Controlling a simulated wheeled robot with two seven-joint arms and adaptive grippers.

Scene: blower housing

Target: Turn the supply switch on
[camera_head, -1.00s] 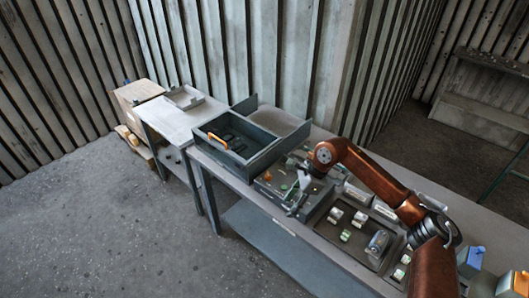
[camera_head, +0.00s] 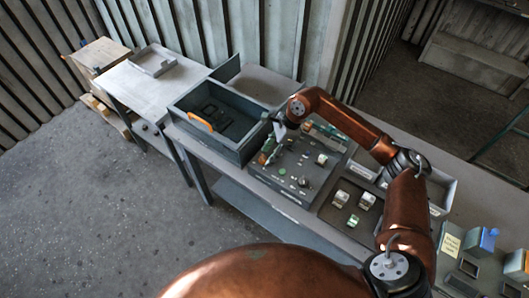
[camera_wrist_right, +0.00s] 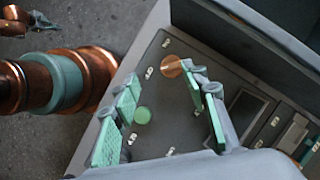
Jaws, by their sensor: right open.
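A grey control panel (camera_head: 300,175) with small knobs and buttons lies on the bench in the head view. I cannot tell which of its parts is the supply switch. My right gripper (camera_head: 271,144) is over the panel's back left part, beside the dark bin. In the right wrist view the gripper (camera_wrist_right: 162,115) is open and empty, its green-padded fingers wide apart. Between and beyond them show a round green button (camera_wrist_right: 142,115) and a round orange-copper disc (camera_wrist_right: 172,67) on a grey panel face. Whether the fingers touch anything is not clear.
A dark open bin (camera_head: 225,118) with an orange handle stands left of the panel. A tray (camera_head: 352,205) with several small parts lies to the right. Boxes with blue parts (camera_head: 482,240) stand at the far right. A pale side table (camera_head: 150,85) is at the left.

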